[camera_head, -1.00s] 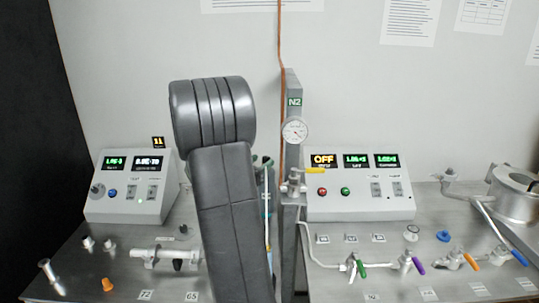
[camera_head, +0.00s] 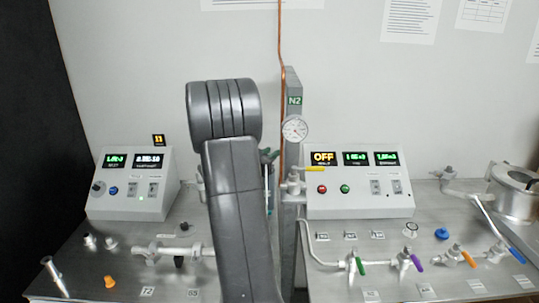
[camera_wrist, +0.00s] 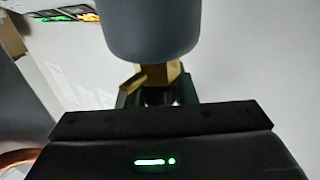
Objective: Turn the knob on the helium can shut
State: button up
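The helium can (camera_wrist: 150,30) is most likely the smooth grey-blue rounded cylinder at the top of the wrist view, which looks upside down. A brass-coloured valve piece (camera_wrist: 153,76) sticks out from its end toward my gripper. In the head view my own arm covers the gripper, and I cannot make out the can there.
A left control box (camera_head: 127,205) and a right control box (camera_head: 360,200) stand on the metal bench. A grey N2 post (camera_head: 292,85) with a gauge (camera_head: 295,128) and copper pipe rises close right of my arm. Several coloured valve handles and an orange knob (camera_head: 109,282) lie in front.

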jog(key=shift+b, duration=0.3)
jog(key=n+t+y+b, duration=0.1)
jog(key=n+y+b, duration=0.1)
jog(key=y+b, duration=0.1)
jog(key=shift+a+f+n+t+y, duration=0.1)
jog(key=shift+f+n+t+y, duration=0.1)
jog(key=shift+n+t+y, duration=0.15)
jog(key=n+y+b, duration=0.1)
jog(key=b, duration=0.1)
jog(key=n+t+y+b, duration=0.1)
jog(key=y+b, duration=0.1)
jog(key=shift+w+a+f, duration=0.1)
jog(key=shift+a, duration=0.1)
jog(key=shift+a+n+y+b, duration=0.1)
jog(key=shift+n+y+b, duration=0.5)
jog(key=shift+b, duration=0.65)
jog(key=shift+y, duration=0.25)
jog(key=shift+r+y+b, duration=0.3)
jog(key=shift+b, duration=0.3)
jog(key=o, duration=1)
